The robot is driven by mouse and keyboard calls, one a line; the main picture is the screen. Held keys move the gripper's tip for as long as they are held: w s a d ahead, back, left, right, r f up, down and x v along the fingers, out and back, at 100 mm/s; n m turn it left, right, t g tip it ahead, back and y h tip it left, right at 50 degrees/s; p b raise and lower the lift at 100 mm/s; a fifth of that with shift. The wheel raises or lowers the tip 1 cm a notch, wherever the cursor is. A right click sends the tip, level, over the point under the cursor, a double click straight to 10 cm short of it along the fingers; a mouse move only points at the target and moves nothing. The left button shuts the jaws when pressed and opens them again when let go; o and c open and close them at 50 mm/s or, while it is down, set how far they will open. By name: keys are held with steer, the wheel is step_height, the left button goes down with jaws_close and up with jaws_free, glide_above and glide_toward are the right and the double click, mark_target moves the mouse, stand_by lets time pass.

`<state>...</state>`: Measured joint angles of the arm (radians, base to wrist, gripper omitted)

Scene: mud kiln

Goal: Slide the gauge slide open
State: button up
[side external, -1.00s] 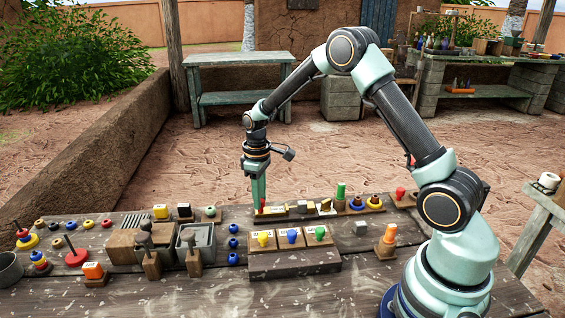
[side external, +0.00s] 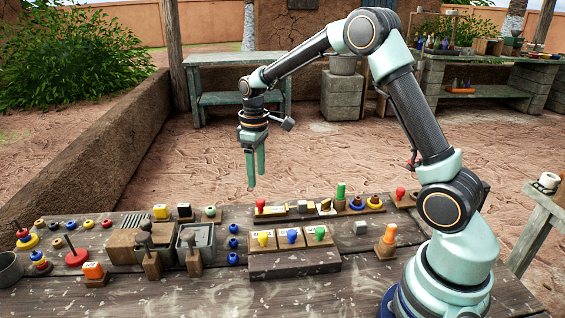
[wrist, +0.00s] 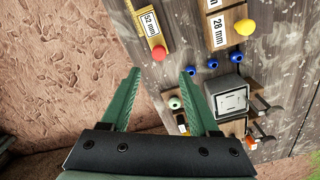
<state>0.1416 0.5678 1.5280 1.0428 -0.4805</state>
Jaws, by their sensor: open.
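The gauge slide appears to be the low yellow-framed strip (side external: 275,210) with a red knob (side external: 260,203) at its left end, at the back edge of the table. In the wrist view its white "52 mm" label (wrist: 150,22) and red knob (wrist: 159,52) show at the top. How far it stands open I cannot tell. My gripper (side external: 256,188) is open and empty, raised above and slightly left of the red knob, apart from it. In the wrist view its two green fingers (wrist: 162,72) are spread with nothing between them.
A wooden block (side external: 293,262) in front carries yellow, blue and green knobs with labels. A grey square tray (side external: 196,236), blue knobs (side external: 233,243) and upright handles stand left of it. An orange peg (side external: 388,236) stands right. The front tabletop is mostly clear.

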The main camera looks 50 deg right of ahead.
steer(key=shift+r, duration=2.15)
steer(key=s+a+r+m+t, duration=0.2)
steer(key=s+a+r+t, duration=0.15)
steer(key=s+r, duration=0.45)
steer(key=s+a+m+t, duration=0.1)
steer(key=s+a+t, duration=0.1)
steer(key=s, duration=0.8)
steer(key=shift+s+a+r+m, duration=0.15)
steer(key=shift+a+m, duration=0.25)
steer(key=shift+a, duration=0.2)
